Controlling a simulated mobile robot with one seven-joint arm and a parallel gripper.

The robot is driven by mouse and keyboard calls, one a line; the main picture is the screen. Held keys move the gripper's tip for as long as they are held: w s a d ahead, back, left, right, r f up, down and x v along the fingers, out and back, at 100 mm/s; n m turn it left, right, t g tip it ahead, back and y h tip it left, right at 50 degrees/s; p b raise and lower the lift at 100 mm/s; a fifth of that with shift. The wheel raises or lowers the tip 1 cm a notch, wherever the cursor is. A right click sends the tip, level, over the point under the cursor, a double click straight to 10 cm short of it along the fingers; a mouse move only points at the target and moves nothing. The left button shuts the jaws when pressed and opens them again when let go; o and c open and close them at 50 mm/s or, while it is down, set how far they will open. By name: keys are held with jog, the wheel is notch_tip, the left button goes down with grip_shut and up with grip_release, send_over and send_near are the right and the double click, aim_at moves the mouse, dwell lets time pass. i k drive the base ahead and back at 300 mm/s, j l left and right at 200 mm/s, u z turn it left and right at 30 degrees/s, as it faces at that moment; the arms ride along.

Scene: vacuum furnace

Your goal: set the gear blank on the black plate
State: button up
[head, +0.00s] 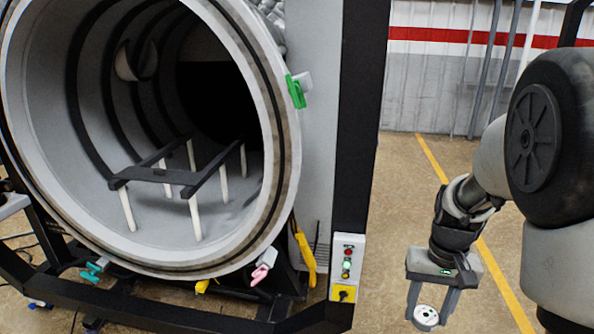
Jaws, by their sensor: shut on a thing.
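My gripper (430,314) hangs at the lower right in the head view, pointing down, with its fingers shut on the gear blank (426,317). The gear blank is a pale round disc with a small dark centre, held between the fingertips above the floor, to the right of the furnace. I cannot make out a separate black plate. A dark rack (160,175) with a flat front bar and two side rails stands on white posts inside the open furnace chamber, far left of my gripper.
The round furnace mouth (288,150) is open, its rim between my gripper and the rack. A black frame post with a button box (347,267) stands left of my gripper. A green clamp (296,91) juts from the rim. Floor at right is clear.

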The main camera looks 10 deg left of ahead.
aim_at(183, 177)
jog(key=i+j+u, duration=0.1)
jog(key=j+u, duration=0.15)
jog(key=i+j+u, duration=0.25)
jog(key=j, duration=0.2)
jog(key=i+j, duration=0.2)
jog(key=j, duration=0.25)
jog(key=i+j, duration=0.2)
jog(key=j, duration=0.2)
jog(key=i+j, duration=0.2)
jog(key=j, duration=0.25)
jog(key=i+j, duration=0.2)
jog(key=j, duration=0.25)
jog(key=i+j, duration=0.2)
jog(key=j, duration=0.25)
jog(key=i+j, duration=0.2)
jog(key=j, duration=0.2)
jog(key=i+j, duration=0.2)
jog(key=j, duration=0.25)
jog(key=i+j, duration=0.2)
jog(key=j, duration=0.25)
